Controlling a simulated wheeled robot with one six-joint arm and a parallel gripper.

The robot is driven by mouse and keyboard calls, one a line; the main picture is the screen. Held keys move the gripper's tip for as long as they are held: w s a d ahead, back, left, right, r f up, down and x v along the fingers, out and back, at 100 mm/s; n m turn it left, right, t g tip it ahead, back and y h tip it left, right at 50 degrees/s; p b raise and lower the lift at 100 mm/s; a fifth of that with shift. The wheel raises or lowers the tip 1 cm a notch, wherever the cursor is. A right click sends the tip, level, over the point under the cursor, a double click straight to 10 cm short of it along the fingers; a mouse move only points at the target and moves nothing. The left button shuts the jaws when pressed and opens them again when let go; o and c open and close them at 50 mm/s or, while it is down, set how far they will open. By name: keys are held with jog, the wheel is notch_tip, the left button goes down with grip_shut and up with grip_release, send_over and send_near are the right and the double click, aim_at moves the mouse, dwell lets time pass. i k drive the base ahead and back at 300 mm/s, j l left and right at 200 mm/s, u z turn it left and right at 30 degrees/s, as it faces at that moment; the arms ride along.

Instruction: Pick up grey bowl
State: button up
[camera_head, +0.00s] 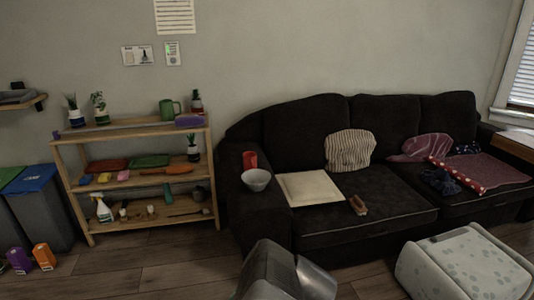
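The grey bowl (256,180) sits upright on the left armrest of the dark sofa, toward its front. A red cup or can (249,160) stands just behind it on the same armrest. Part of my arm shows at the bottom middle of the head view, in front of the sofa and below the bowl. My gripper's fingers cannot be made out. Nothing hides the bowl.
The dark sofa (385,214) holds a cream cushion (309,188), a striped pillow and a brush-like object (358,205). A wooden shelf (141,181) with several items stands left of it. A patterned ottoman (468,262) is at front right.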

aim_at(256, 180)
jog(key=j+u, duration=0.15)
jog(key=k+j, duration=0.15)
jog(key=j, duration=0.25)
jog(key=i+l+u, duration=0.4)
jog(key=i, duration=0.5)
jog(key=i+l+u, duration=0.35)
jog(key=i+l, duration=0.45)
